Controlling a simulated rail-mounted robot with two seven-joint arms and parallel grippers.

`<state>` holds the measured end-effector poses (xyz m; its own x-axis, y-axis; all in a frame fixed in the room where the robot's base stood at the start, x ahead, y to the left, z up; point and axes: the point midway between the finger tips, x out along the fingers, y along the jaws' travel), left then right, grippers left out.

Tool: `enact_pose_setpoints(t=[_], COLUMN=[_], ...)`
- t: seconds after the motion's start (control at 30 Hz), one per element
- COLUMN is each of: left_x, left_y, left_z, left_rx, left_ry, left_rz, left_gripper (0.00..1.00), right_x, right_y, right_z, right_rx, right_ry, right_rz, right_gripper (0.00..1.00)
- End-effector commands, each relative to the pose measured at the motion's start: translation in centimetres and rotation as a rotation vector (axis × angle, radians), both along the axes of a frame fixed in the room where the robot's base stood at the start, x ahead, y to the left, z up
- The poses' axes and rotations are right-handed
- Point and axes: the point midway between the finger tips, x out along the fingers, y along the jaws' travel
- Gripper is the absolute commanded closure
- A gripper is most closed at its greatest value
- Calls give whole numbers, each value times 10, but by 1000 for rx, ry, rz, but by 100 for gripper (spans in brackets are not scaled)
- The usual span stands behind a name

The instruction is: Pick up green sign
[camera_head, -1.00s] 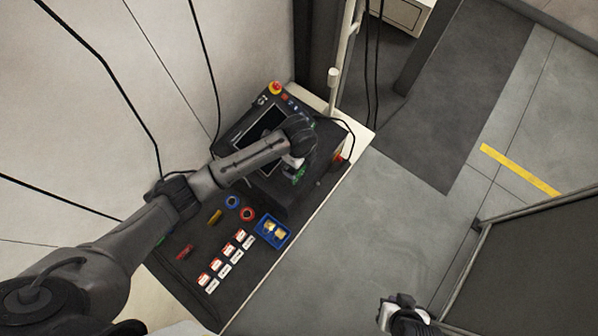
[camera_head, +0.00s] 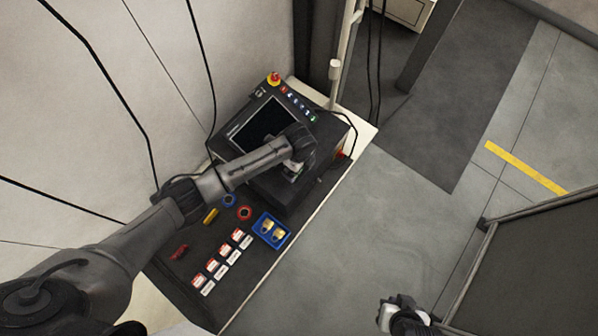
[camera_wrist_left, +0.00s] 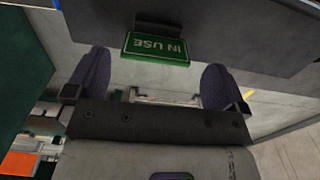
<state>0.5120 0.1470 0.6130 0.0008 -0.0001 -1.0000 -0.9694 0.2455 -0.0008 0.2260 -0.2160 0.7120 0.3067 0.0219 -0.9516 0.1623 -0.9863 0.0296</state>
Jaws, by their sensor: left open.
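The green sign (camera_wrist_left: 157,48) shows in the left wrist view, with white "IN USE" letters upside down. It sits at the edge of a dark panel, just past and between the fingertips of my left gripper (camera_wrist_left: 155,82). The fingers are apart and nothing is clamped between them. In the head view my left gripper (camera_head: 292,172) is over the front side of the black control console (camera_head: 325,135), and the sign is hidden there. My right gripper (camera_head: 393,308) is at the bottom, far from the console; its jaws are too small to read.
The bench top (camera_head: 190,265) holds a blue tray (camera_head: 260,231) with brass-coloured parts, red-and-white labelled blocks (camera_head: 222,252), a red roll (camera_head: 244,213), a blue roll and a red clamp (camera_head: 180,251). A red emergency button (camera_head: 274,78) tops the console.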

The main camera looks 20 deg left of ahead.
Motion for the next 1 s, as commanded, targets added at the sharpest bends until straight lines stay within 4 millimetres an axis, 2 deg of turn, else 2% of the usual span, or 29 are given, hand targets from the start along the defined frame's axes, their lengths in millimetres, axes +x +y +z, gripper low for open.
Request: enact_pose_setpoints(t=[0.33,0.63,1.0], left_x=[-4,-4,-4], left_y=[-1,-1,-1], left_z=[-44,-49,-49], left_rx=[0,1,1], left_ry=[1,0,0], left_rz=[1,1,1], left_gripper=[0,0,34], right_x=[0,0,0], right_y=[0,-2,-3], right_z=[-28,-29,-29], right_rx=[0,-7,-10], right_ry=[0,1,1], right_rz=[0,5,6], right_gripper=[100,100,100])
